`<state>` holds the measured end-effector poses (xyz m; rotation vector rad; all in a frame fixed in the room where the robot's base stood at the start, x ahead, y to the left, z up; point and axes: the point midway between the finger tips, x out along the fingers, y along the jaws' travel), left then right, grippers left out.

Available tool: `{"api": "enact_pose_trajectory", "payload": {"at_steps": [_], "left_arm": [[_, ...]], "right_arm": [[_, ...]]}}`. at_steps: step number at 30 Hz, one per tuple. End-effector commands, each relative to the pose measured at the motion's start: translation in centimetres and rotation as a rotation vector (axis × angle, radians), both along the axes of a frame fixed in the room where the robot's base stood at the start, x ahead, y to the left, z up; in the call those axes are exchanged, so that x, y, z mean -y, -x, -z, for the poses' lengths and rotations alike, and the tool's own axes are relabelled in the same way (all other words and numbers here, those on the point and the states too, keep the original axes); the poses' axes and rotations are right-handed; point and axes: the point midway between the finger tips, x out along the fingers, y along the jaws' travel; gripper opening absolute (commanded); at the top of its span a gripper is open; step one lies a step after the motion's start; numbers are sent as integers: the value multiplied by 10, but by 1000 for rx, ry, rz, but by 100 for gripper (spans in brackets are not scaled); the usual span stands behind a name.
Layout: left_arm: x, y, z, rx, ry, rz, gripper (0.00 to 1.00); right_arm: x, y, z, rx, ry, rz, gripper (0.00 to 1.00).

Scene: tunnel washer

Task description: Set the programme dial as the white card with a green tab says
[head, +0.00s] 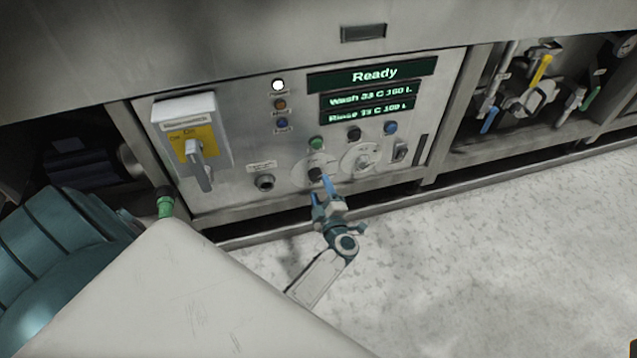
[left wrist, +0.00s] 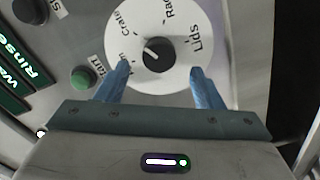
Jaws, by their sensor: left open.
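The programme dial (head: 300,174) is a round white plate with a black knob (head: 316,173) on the machine's front panel. In the left wrist view the dial (left wrist: 182,24) carries the words Crate, Rack and Lids and one partly hidden word. The white line on its knob (left wrist: 157,58) points to the upper left of that picture, towards the side of Crate and the hidden word. My left gripper (head: 326,188) is open in front of the dial; its blue fingertips (left wrist: 160,70) are either side of the knob. Contact cannot be told. No white card with a green tab is visible.
A second white dial (head: 362,160) is close to the right. Green (head: 316,143), black (head: 354,133) and blue (head: 391,128) buttons sit just above. The display (head: 372,74) reads Ready.

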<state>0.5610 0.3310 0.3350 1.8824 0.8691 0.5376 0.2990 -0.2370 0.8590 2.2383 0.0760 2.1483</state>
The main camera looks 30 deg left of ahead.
Motion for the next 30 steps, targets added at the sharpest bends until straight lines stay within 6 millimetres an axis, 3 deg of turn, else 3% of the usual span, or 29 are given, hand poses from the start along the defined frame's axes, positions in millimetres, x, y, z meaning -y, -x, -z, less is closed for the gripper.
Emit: {"api": "enact_pose_trajectory", "payload": {"at_steps": [6, 12, 30], "left_arm": [[36, 30, -1, -2, 4, 0, 61], [54, 46, 0, 0, 2, -1, 61], [58, 49, 0, 1, 1, 0, 61]], "right_arm": [[0, -1, -5, -13, 8, -1, 36], [-1, -2, -2, -34, 13, -1, 36], [-1, -2, -2, -33, 17, -2, 36]]}}
